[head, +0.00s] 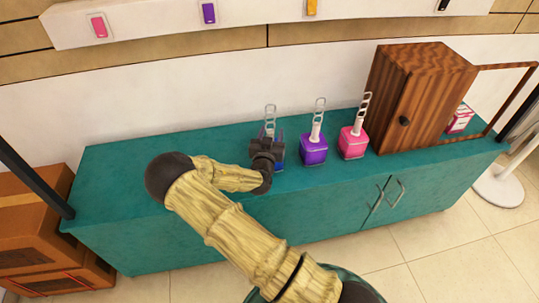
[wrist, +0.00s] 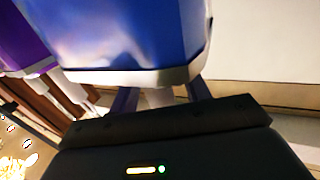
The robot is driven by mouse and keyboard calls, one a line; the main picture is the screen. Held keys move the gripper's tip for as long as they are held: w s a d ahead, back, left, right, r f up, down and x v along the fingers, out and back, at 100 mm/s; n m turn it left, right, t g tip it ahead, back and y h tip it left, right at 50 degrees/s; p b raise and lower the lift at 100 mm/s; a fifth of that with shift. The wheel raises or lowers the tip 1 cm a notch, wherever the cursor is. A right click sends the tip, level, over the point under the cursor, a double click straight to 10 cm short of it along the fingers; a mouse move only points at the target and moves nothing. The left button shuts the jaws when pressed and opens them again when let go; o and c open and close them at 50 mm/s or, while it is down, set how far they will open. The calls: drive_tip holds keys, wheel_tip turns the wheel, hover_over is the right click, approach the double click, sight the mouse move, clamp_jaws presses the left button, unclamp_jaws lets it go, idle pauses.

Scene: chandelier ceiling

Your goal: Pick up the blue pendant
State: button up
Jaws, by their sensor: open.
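The blue pendant (head: 279,159) stands on the teal cabinet top, with its pale chain (head: 270,114) rising above. My gripper hides much of it in the head view. My gripper (head: 267,143) is open at the pendant's upper part. In the wrist view the blue body (wrist: 125,30) with its white rim fills the upper middle. The two fingers of my gripper (wrist: 161,98) lie on either side of its white neck. I cannot tell whether they touch it.
A purple pendant (head: 313,151) stands close on the right, with a pink pendant (head: 352,143) beyond it. A wooden box (head: 425,90) is further right, near a pink and white item (head: 460,119). The left part of the teal cabinet top (head: 110,185) is clear. A white wall runs behind.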

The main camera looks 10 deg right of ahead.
drive_tip(key=shift+c, duration=0.5)
clamp_jaws()
drive_tip(key=shift+r, duration=0.1)
wheel_tip(320, 180, up, 10)
drive_tip(key=p, duration=0.1)
idle(0.7)
